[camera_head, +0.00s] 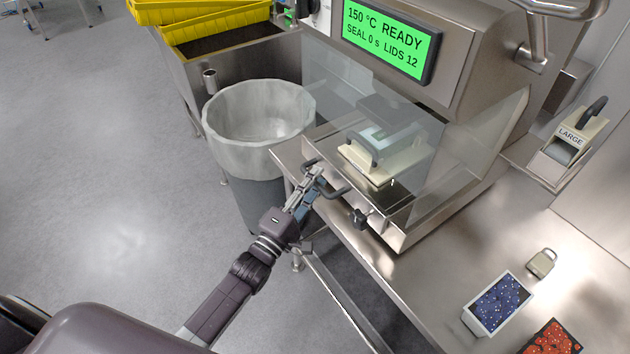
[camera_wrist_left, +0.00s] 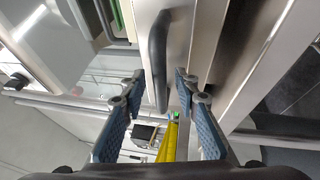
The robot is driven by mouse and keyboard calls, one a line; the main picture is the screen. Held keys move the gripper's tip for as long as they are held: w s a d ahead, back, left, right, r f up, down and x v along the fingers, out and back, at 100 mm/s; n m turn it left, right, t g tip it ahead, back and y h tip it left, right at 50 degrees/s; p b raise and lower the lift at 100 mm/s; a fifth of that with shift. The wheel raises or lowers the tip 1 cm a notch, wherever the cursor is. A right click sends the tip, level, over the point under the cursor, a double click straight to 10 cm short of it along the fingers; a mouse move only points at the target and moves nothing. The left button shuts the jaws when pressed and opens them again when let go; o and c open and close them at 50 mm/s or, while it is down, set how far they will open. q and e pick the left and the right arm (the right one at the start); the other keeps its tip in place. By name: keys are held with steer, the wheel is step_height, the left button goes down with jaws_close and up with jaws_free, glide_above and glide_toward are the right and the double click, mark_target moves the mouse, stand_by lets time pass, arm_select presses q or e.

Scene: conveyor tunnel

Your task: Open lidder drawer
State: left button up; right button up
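The lidder is the steel machine with a lit green display (camera_head: 385,32) and a clear guard over its front. Its dark bar handle (camera_head: 334,191) sticks out of the drawer front at the near left edge. A cream plate with a grey grip (camera_head: 388,165) shows behind the guard. My left gripper (camera_head: 314,180) is at the handle, covering part of it. In the left wrist view the handle (camera_wrist_left: 158,60) stands between the two blue-padded fingers (camera_wrist_left: 160,88), which are apart with gaps on both sides. My right gripper is in neither view.
A lined grey bin (camera_head: 259,140) stands left of the lidder, close to my left gripper. A berry tray (camera_head: 498,303) and a LARGE-labelled block (camera_head: 571,140) are on the right counter. Floor at left is clear.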

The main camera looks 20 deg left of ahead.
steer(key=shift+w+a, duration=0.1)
arm_select(q)
steer(key=shift+c, duration=0.8)
jaws_close()
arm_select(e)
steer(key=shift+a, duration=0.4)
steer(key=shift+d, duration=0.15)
